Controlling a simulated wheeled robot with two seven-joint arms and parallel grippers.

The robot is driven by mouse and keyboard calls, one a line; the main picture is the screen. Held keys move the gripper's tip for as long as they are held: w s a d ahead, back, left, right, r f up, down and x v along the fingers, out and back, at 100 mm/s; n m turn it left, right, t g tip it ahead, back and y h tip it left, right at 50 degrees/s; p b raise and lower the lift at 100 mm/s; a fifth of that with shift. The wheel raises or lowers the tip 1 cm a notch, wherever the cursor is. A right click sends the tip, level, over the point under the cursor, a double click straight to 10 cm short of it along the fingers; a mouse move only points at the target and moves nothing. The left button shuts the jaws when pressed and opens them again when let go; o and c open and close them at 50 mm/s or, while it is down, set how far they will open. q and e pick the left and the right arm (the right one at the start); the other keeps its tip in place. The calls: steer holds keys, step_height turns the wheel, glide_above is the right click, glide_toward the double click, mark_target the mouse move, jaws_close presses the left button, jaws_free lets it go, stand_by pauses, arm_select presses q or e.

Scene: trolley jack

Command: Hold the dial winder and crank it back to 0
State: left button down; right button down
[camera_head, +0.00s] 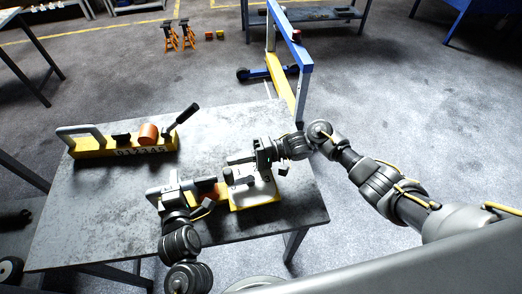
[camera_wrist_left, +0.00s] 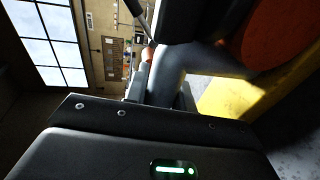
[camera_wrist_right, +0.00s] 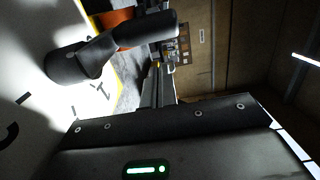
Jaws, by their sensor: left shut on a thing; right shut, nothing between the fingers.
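The dial winder has a white dial face (camera_head: 262,192) with black marks, an orange part (camera_head: 207,197) and a yellow body. It stands at the table's front right. My left gripper (camera_head: 185,188) is shut on its grey handle (camera_wrist_left: 168,75), beside the orange part in the left wrist view. The dark crank (camera_head: 238,178) stands out over the dial; in the right wrist view, its arm and grip (camera_wrist_right: 78,60) show against the white face. My right gripper (camera_head: 245,158) is shut and empty, just behind the crank and apart from it. The pointer's reading cannot be made out.
A yellow device (camera_head: 120,147) with a grey handle, orange cylinder and black lever stands at the table's back left. The grey table (camera_head: 100,200) is bare at the left. A blue and yellow frame (camera_head: 290,60) stands on the floor behind.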

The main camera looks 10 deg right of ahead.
steer(key=shift+w+d, duration=0.4)
steer(key=shift+w, duration=0.45)
steer(key=w+d, duration=0.1)
steer(key=d, duration=0.8)
steer(key=shift+d, duration=0.2)
arm_select(q)
steer(key=c, duration=1.1)
jaws_free()
